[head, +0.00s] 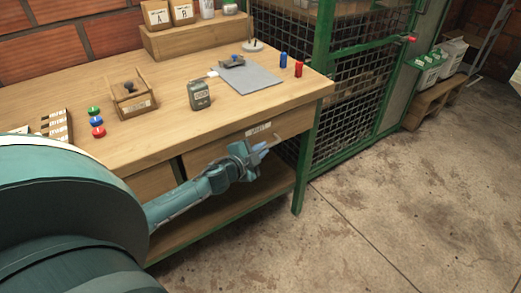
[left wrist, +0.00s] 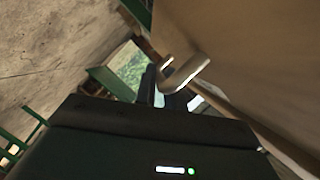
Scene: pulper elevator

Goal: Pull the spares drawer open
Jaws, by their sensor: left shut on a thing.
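The spares drawer (head: 292,123) is the wooden front with a white label (head: 258,129), under the right part of the bench top. I cannot read the label or tell whether the drawer is slightly open. My left gripper (head: 256,152) is at the drawer front, below the label, shut on the drawer handle. In the left wrist view the bent metal handle (left wrist: 186,72) stands out from the drawer front, at the fingertips (left wrist: 163,92). The gripper partly hides the handle in the head view. My right gripper is not in view.
The bench top (head: 150,150) holds a grey device (head: 199,95), a grey mat (head: 252,79) and coloured buttons. A lower shelf (head: 225,205) and a green leg (head: 304,170) are near my arm. A green mesh cage (head: 350,90) stands right; the floor in front is clear.

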